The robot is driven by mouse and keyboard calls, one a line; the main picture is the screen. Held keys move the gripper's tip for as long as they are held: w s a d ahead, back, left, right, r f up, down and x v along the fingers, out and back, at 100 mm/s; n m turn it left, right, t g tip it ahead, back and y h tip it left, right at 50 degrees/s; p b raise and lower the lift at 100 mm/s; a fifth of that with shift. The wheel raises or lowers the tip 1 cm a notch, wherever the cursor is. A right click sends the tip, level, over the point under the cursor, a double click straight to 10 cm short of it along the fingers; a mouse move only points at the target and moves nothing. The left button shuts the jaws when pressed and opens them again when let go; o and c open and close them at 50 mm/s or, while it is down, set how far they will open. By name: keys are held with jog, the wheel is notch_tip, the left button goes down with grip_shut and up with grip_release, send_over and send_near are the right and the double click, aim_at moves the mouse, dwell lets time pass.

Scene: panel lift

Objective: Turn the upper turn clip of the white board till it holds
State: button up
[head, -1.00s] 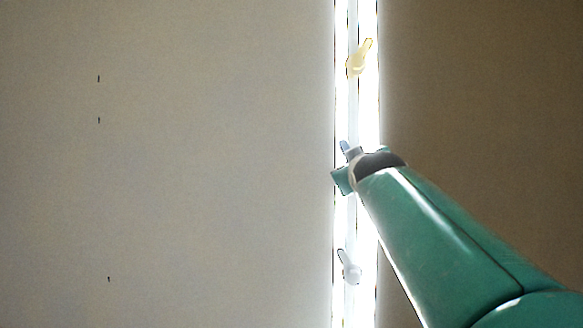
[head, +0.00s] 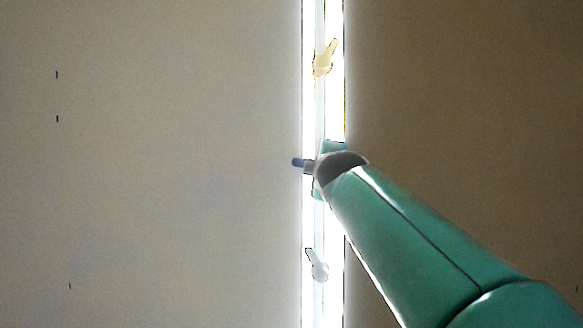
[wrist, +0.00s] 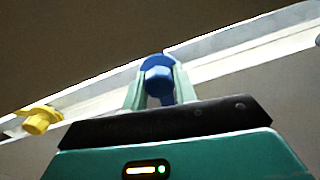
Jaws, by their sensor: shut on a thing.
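The pale board (head: 150,170) fills the left of the head view, with a bright upright strip (head: 320,100) along its right edge. A blue turn clip (head: 298,162) sits at the strip's middle, its tip pointing left and overlapping the board's edge in the picture. My gripper (head: 320,168) is shut on this clip, one finger above it and one below. In the wrist view the blue clip (wrist: 158,78) shows between the fingers of my gripper (wrist: 158,88). Its base is partly hidden. I cannot tell whether it presses on the board.
A yellow clip (head: 324,60) is higher on the strip, tilted up and right. A whitish clip (head: 317,266) is lower, tilted up and left. The yellow clip also shows at the left of the wrist view (wrist: 38,120). A brown surface (head: 470,120) lies to the right.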

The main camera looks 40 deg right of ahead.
jog(key=shift+d+n, duration=0.1)
jog(key=shift+n, duration=0.9)
jog(key=o, duration=0.7)
jog(key=shift+d, duration=0.1)
jog(key=v, duration=1.4)
jog(key=shift+a, duration=0.2)
jog(key=shift+w, duration=0.1)
